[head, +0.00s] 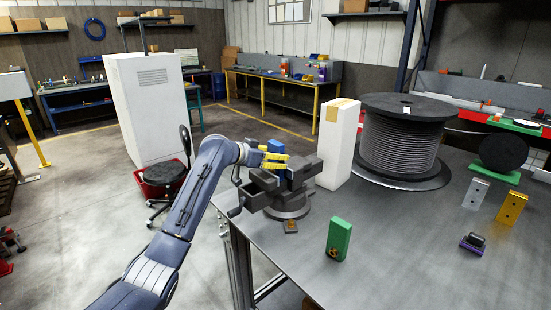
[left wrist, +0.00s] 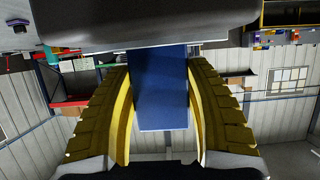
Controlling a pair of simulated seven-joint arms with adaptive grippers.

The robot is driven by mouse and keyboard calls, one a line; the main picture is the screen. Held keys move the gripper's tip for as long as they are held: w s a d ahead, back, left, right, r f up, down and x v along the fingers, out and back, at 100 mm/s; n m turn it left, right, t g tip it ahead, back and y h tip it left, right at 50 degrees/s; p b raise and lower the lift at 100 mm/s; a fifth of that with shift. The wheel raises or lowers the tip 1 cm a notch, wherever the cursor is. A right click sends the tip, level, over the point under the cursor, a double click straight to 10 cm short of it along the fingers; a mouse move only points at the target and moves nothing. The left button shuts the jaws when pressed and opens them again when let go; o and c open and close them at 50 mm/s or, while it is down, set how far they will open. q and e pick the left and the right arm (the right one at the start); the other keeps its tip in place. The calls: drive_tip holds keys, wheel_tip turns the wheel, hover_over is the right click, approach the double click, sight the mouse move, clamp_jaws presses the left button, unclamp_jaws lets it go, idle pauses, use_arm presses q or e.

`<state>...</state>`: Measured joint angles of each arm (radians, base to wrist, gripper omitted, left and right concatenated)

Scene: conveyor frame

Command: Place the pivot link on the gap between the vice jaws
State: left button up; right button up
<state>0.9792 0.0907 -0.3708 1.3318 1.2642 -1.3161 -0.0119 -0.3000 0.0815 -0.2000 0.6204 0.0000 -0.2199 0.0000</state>
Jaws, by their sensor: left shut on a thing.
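The pivot link appears to be the blue block (head: 276,146) at the vice. It also shows in the left wrist view (left wrist: 162,90), between the yellow fingers. My left gripper (head: 274,160) is shut on it. The dark grey vice (head: 288,205) stands at the table's left edge, with its jaws beside and below my gripper. In the left wrist view, a dark grey body (left wrist: 150,32), likely the vice, hides one end of the link. I cannot tell whether the link touches the jaws. The jaw gap is mostly hidden. My right gripper is out of view.
A white box (head: 338,145) stands close behind the vice, with a large cable spool (head: 400,140) beside it. A green block (head: 339,238) stands in front. Silver (head: 475,194) and gold (head: 511,208) blocks and a purple-based part (head: 472,243) are at right.

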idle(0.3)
use_arm(q)
drive_tip(key=o, duration=1.5)
drive_tip(key=shift+f, duration=0.1)
drive_tip(key=shift+s+a+r, duration=0.1)
drive_tip(key=shift+a+r, duration=0.05)
drive_tip(key=shift+r, duration=0.05)
drive_tip(key=v, duration=1.1)
drive_tip(key=shift+s+a+r, duration=0.15)
drive_tip(key=shift+s+a, duration=0.05)
drive_tip(key=shift+s, duration=0.05)
